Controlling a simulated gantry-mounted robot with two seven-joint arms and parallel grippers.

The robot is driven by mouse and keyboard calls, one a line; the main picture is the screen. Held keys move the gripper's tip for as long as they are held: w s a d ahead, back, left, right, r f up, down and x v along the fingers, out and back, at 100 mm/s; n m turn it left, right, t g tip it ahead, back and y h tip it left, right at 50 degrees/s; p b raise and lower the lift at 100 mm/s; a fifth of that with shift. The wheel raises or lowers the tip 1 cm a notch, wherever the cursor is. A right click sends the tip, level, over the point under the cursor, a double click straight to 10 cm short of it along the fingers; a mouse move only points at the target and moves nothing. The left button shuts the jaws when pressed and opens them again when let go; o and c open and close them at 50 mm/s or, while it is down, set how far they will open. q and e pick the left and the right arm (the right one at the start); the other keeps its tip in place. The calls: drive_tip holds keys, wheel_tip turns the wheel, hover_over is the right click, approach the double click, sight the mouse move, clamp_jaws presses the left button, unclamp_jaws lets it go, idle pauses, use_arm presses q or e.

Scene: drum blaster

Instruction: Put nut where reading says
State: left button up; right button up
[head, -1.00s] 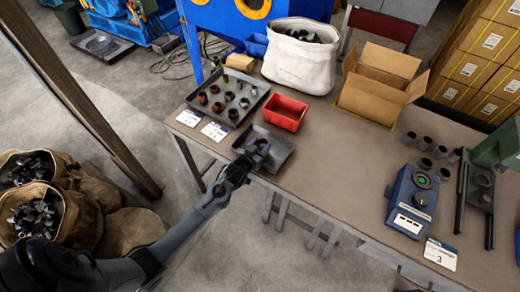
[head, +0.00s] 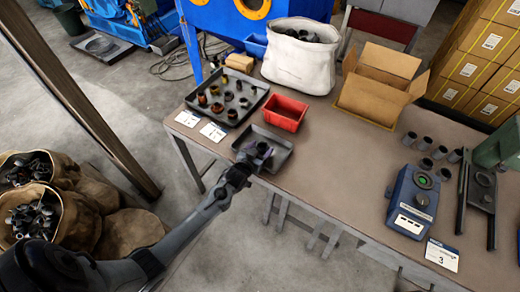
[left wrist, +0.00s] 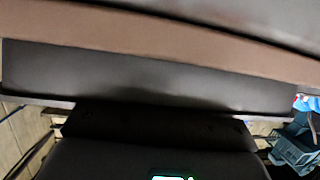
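My left gripper (head: 256,158) is low at the small grey tray (head: 283,161) at the table's front edge. A small dark round piece (head: 262,148), possibly a nut, shows at its fingertips; I cannot tell whether it is gripped. Several dark and brownish nuts or fittings stand on the larger grey tray (head: 252,106) at the back left. A blue device (head: 408,204) with a green round face and a dark knob stands on the right; its reading is too small to make out. The left wrist view shows mostly blurred dark surfaces. My right gripper is not in view.
A red bin (head: 287,112) sits behind the small tray. Two white cards (head: 213,131) lie at the left front edge, and a card marked 3 (head: 442,255) lies at the right. A white sack (head: 300,62), an open carton (head: 375,92) and several grey cups (head: 425,164) stand around. The table's middle is clear.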

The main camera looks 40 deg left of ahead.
use_arm(q)
drive_tip(key=shift+s+a+f, duration=0.1)
drive_tip(key=shift+s+f, duration=0.05)
drive_tip(key=shift+f, duration=0.25)
drive_tip(key=shift+r, duration=0.45)
drive_tip(key=s+d+r+m+g+h+p, duration=0.1)
drive_tip(key=s+d, duration=0.4)
drive_tip(key=s, duration=0.5)
drive_tip(key=s+d+r+m+g+h+p, duration=0.1)
drive_tip(key=s+d+r+g, duration=0.3)
drive_tip(key=s, duration=0.7)
drive_tip(key=s+d+r+m+g+h+p, duration=0.1)
drive_tip(key=s+d+g, duration=0.4)
drive_tip(key=s, duration=0.6)
wheel_tip(320, 180, up, 2)
drive_tip(key=shift+d+m+g, duration=0.4)
drive_tip(key=shift+d+m, duration=0.2)
drive_tip(key=shift+d, duration=0.05)
drive_tip(key=shift+r, duration=0.1)
wheel_tip(320, 180, up, 32)
drive_tip(key=p, duration=3.1)
drive_tip(key=shift+p, duration=0.4)
